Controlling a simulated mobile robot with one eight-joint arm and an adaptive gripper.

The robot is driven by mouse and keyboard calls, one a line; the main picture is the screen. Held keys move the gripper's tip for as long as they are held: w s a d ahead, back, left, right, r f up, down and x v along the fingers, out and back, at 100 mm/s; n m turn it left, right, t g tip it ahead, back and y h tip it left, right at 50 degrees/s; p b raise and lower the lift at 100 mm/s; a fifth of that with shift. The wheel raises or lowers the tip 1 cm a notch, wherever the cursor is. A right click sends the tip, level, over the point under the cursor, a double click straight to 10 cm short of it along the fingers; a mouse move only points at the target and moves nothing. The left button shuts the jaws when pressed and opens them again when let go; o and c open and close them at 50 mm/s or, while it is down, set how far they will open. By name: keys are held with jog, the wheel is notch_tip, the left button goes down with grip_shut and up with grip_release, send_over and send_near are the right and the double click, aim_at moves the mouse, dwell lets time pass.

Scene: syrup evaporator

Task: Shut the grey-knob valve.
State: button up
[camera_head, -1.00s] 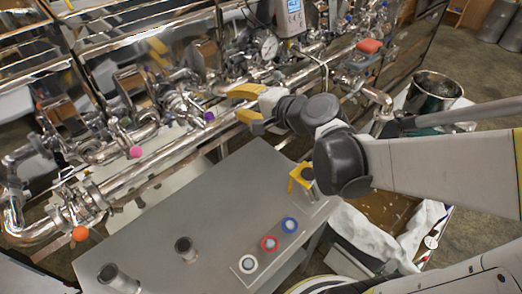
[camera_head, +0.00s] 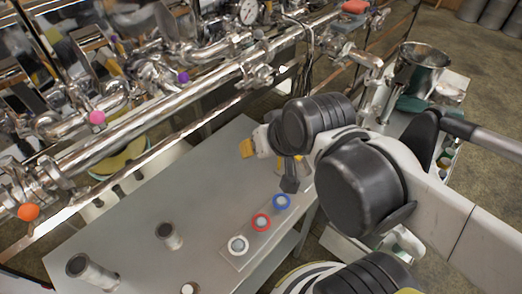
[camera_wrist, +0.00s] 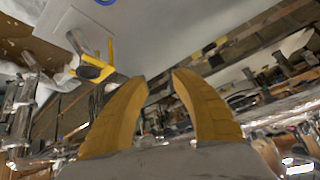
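The steel pipework (camera_head: 150,105) runs diagonally across the head view and carries several valves. I see a pink knob (camera_head: 97,117), a purple knob (camera_head: 183,76), an orange knob (camera_head: 28,212) and a salmon-red handle (camera_head: 355,6). I cannot clearly pick out a grey knob among the shiny metal. My gripper (camera_head: 247,148) is in front of the pipes, above the table's far right end, partly hidden by my wrist. In the wrist view my gripper (camera_wrist: 160,82) has its two yellow fingers apart with nothing between them.
A grey table (camera_head: 130,235) stands before the pipes. A yellow stand (camera_wrist: 93,68) with a dark item shows in the wrist view. A steel pot (camera_head: 420,65) is at right.

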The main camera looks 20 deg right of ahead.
jog(key=shift+s+d+f+n+h, duration=0.5)
jog(key=shift+s+d, duration=0.2)
jog(key=shift+s, duration=0.15)
jog(key=shift+b, duration=0.3)
dwell(0.5)
